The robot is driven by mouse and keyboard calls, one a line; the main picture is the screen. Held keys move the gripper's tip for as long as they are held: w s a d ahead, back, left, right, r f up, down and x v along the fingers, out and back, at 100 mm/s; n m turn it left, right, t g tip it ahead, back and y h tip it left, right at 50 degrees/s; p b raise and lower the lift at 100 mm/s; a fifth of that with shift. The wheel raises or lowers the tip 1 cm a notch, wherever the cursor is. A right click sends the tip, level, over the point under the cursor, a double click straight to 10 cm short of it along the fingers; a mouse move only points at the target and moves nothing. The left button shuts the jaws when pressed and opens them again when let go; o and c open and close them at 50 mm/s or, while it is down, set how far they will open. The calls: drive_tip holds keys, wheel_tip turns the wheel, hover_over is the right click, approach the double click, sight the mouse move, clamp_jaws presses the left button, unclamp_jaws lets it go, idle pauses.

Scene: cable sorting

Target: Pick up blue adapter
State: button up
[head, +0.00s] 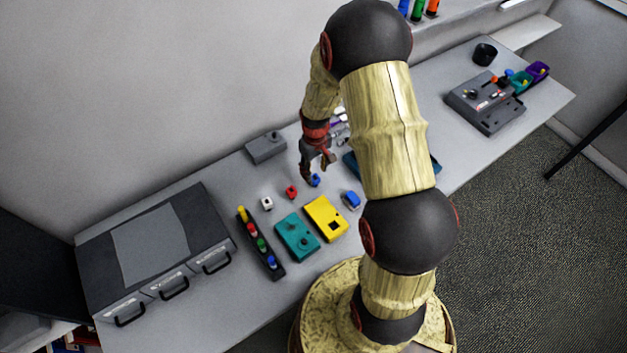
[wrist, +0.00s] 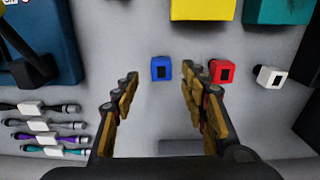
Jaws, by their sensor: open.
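The blue adapter (wrist: 161,69) is a small cube with a dark square opening, lying on the grey table. In the wrist view it sits beyond my fingertips and roughly between their lines. In the head view the blue adapter (head: 315,180) is just below my gripper (head: 317,170). My gripper (wrist: 158,82) is open and empty, its two fingers spread apart. The red adapter (wrist: 222,72) is close beside the blue one, near the right finger. The white adapter (wrist: 270,77) is farther right. In the head view the red adapter (head: 291,191) and white adapter (head: 267,203) lie left of it.
A yellow box (head: 326,218) and a teal box (head: 297,237) stand nearby, with a blue item (head: 351,200) to their right. Several cables (wrist: 50,130) lie at left in the wrist view. A grey box (head: 266,147) stands toward the wall.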

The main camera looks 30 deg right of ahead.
sight(315, 177)
wheel_tip(315, 177, down, 5)
drive_tip(key=shift+s+a+r, duration=0.1)
drive_tip(key=shift+r, duration=0.05)
drive_tip(key=shift+c, duration=0.7)
clamp_jaws()
